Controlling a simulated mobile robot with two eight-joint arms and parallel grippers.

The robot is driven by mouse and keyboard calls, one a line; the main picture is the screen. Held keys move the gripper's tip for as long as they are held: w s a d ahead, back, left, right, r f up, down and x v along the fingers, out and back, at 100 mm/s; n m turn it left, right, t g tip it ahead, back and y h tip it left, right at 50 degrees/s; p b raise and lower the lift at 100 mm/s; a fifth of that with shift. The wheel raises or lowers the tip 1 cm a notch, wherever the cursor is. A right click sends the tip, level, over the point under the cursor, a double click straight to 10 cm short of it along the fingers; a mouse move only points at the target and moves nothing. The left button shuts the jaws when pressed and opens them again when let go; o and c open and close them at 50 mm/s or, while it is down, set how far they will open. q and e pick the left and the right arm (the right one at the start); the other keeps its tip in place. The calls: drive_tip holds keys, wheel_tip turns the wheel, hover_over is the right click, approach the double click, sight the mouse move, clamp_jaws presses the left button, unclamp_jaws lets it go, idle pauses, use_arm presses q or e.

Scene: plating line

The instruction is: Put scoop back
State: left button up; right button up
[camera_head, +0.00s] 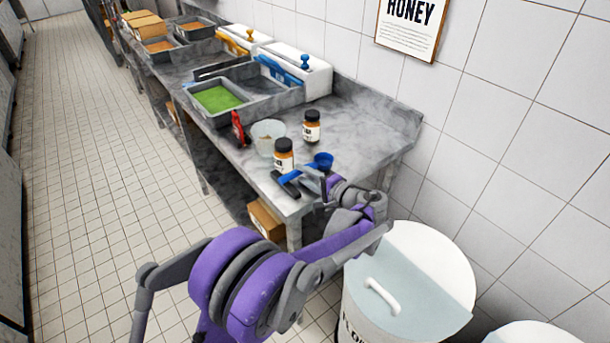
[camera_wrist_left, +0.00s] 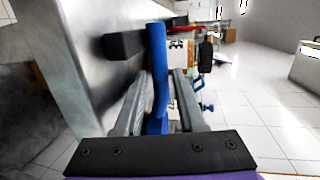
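My left gripper (camera_head: 309,180) is at the near end of the steel table. A blue handle (camera_wrist_left: 157,70) stands between its two fingers in the left wrist view. I cannot tell whether the fingers press on it. The blue tool (camera_head: 299,172) also shows in the head view, with a dark bar (camera_head: 286,184) at its end over the table corner. A small blue cup (camera_head: 323,159), possibly the scoop's bowl, is just behind the gripper. I cannot tell whether the cup and the handle are one piece. My right gripper is not in view.
A pan with green contents (camera_head: 217,99) is farther along. A white lidded bin (camera_head: 418,270) stands beside the table end. The table's right rear is clear.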

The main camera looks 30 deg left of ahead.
use_arm(q)
drive_tip(key=shift+r, duration=0.1)
drive_tip(key=shift+d+r, duration=0.15)
drive_tip(key=shift+d, duration=0.05)
drive_tip(key=v, duration=1.2)
drive_tip(key=s+a+f+g+h, duration=0.1)
drive_tip(key=s+a+f+h, duration=0.15)
drive_tip(key=s, duration=0.35)
drive_tip(key=s+a+f+h, duration=0.2)
drive_tip(key=s+h, duration=0.2)
drive_tip(key=s, duration=0.2)
drive_tip(key=s+d+f+n+h, duration=0.1)
drive_tip(key=s+d+f+h, duration=0.1)
drive_tip(key=s, duration=0.3)
drive_tip(key=s+d+f+n+t+h, duration=0.1)
drive_tip(key=s+d+f+h, duration=0.1)
drive_tip(key=s, duration=0.3)
drive_tip(key=s+d+f+n+h, duration=0.1)
drive_tip(key=s+d+f+h, duration=0.2)
drive_tip(key=s+d+h, duration=0.1)
drive_tip(key=shift+s+n, duration=0.3)
drive_tip(key=shift+s, duration=0.3)
drive_tip(key=shift+d+h, duration=0.1)
drive_tip(key=shift+h, duration=0.15)
